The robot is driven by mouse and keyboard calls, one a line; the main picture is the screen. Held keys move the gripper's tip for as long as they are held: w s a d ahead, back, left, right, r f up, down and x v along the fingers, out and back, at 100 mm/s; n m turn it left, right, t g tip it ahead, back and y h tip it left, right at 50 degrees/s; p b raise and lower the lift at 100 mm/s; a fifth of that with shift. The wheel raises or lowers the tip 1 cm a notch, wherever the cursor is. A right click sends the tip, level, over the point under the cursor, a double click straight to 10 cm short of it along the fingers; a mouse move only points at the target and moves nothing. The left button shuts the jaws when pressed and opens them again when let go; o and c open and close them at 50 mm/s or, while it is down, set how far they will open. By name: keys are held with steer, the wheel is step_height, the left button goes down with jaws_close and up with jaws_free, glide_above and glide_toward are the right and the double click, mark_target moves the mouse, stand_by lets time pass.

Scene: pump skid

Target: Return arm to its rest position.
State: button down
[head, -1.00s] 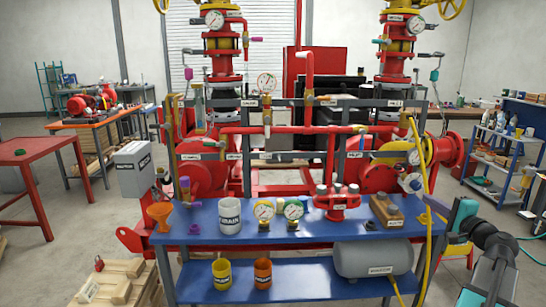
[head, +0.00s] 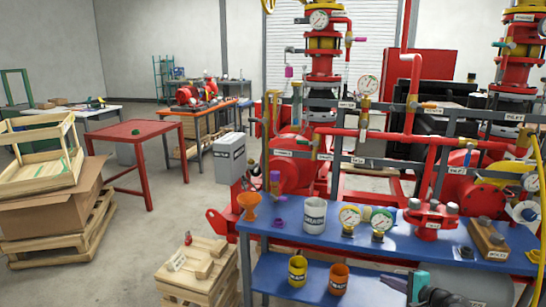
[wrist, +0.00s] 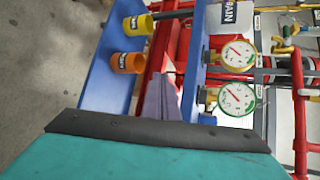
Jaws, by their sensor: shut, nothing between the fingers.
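My gripper (head: 418,286) shows at the bottom edge of the head view, a teal body beside a dark arm link, in front of the lower shelf of the blue bench. In the wrist view its teal housing with a dark edge (wrist: 155,132) fills the bottom. It is shut and empty, and touches nothing that I can see. The wrist camera faces the bench sideways, with a yellow cup (wrist: 137,24), an orange cup (wrist: 127,63) and two gauges (wrist: 237,99) ahead of it.
The red pump skid stands behind.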

steer(key=s+a+f+n+g+y, duration=0.2)
steer(key=s+a+f+n+g, duration=0.15)
steer(key=a+f, duration=1.2)
steer(key=s+a+f+n+g, duration=0.3)
steer(key=s+a+f+g, duration=0.3)
steer(key=s+a+f, duration=0.65)
steer(key=s+a+f+n+g+h, duration=0.1)
steer(key=s+a+f+n+g, duration=0.2)
steer(key=s, duration=0.5)
steer(key=s+a+f+n+g+h, duration=0.25)
steer(key=s+f, duration=0.25)
steer(key=s, duration=0.3)
steer(key=s+d+f+n+g+h, duration=0.1)
steer(key=s+d+n+g+h, duration=0.1)
steer(key=s+d, duration=0.6)
steer(key=shift+s+d+f+n+g+h, duration=0.2)
steer(key=shift+s+d+n+g+h, duration=0.15)
steer(key=shift+s+n+h, duration=0.5)
steer(key=shift+w+a, duration=0.1)
steer(key=shift+w, duration=0.1)
